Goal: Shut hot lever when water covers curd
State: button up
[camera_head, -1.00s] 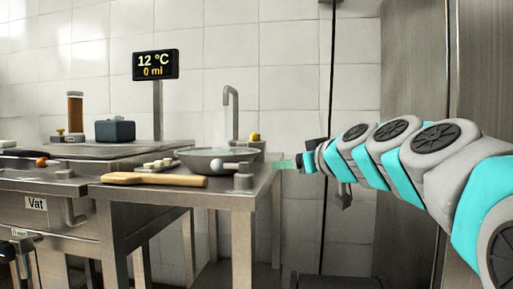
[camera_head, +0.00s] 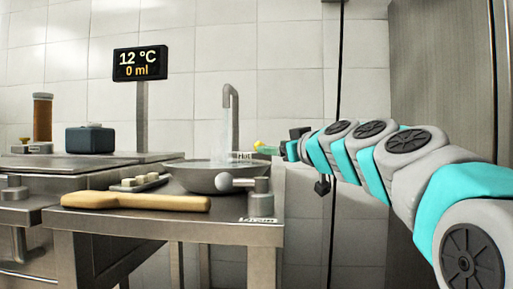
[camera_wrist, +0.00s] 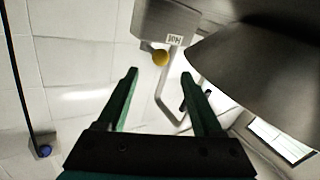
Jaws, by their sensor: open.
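The hot lever's yellow knob (camera_head: 258,144) shows small behind the bowl's right side in the head view, beside a "Hot" label (camera_head: 242,156). In the wrist view the knob (camera_wrist: 160,58) lies just beyond and between my open, empty fingertips, with the label (camera_wrist: 175,40) beside it. My gripper (camera_wrist: 160,74) does not visibly grasp it. In the head view my gripper (camera_head: 272,150) is level with the knob, at its right. A pale water stream (camera_head: 224,140) falls from the faucet (camera_head: 232,98) toward the grey bowl (camera_head: 205,182). The bowl's inside, including any curd and the water level, is hidden.
A display (camera_head: 140,63) reads 12 °C and 0 ml. A wooden paddle (camera_head: 135,202) and a tray with pale pieces (camera_head: 138,183) lie left. Wall tiles and free space are right of the table.

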jog(key=x, duration=0.6)
jog(key=shift+d+p, duration=0.1)
jog(key=shift+p, duration=0.3)
jog(key=shift+x, duration=0.75)
grip_shut()
